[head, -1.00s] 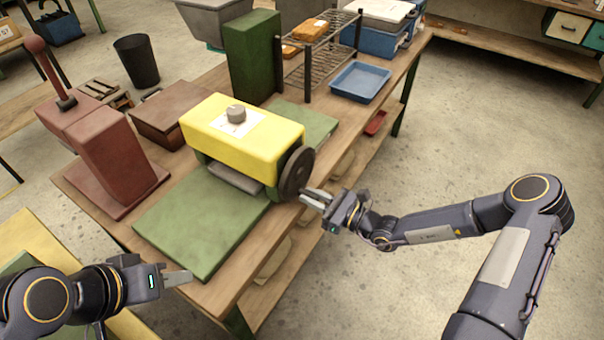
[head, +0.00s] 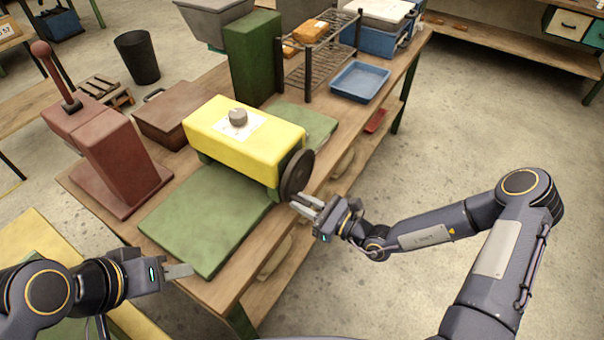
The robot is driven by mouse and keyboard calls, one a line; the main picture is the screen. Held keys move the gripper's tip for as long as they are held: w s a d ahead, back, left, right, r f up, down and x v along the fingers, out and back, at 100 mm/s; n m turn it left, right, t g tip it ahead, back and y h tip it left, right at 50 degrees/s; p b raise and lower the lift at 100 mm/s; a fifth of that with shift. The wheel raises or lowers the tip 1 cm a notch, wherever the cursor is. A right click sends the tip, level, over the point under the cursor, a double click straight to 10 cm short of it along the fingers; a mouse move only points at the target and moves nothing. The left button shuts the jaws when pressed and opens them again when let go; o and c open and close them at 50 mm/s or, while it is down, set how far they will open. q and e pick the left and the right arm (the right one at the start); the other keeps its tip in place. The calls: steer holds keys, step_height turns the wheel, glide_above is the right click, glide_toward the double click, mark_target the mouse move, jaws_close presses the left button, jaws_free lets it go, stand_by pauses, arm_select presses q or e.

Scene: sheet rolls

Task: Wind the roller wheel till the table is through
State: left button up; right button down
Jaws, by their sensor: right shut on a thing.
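The yellow-topped roller press (head: 240,135) stands on the wooden bench, with a grey knob on a white label on top. Its dark roller wheel (head: 298,174) is on the right side. The flat green table (head: 205,222) lies through the press; a large part is on the near side and another green part (head: 308,118) shows on the far side. My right gripper (head: 301,204) is shut at the lower rim of the wheel; the exact part gripped is hidden between the fingers. My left gripper (head: 180,271) hangs near the bench's front left edge, apart from the table; its finger gap is unclear.
A red lever press (head: 118,155) and a brown box (head: 172,113) stand left of the roller press. A green block (head: 252,57), a wire rack (head: 322,55) and a blue tray (head: 359,82) are behind it. The floor on the right is clear.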

mark_target(288, 187)
steer(key=shift+s+a+r+p, duration=0.35)
steer(key=shift+s+r+p, duration=0.15)
steer(key=shift+s+p, duration=0.25)
step_height(288, 187, up, 2)
steer(key=shift+s+a+r+p, duration=0.1)
steer(key=shift+s+p, duration=0.05)
steer(key=shift+p, duration=0.85)
steer(key=shift+w+r+p, duration=0.2)
steer(key=shift+r+p, duration=0.9)
steer(key=shift+r, duration=0.3)
steer(key=c, duration=1.6)
jaws_free()
steer(key=o, duration=0.5)
steer(key=shift+s, duration=0.15)
steer(key=o, duration=0.9)
steer(key=shift+w+f, duration=0.1)
steer(key=shift+w, duration=0.1)
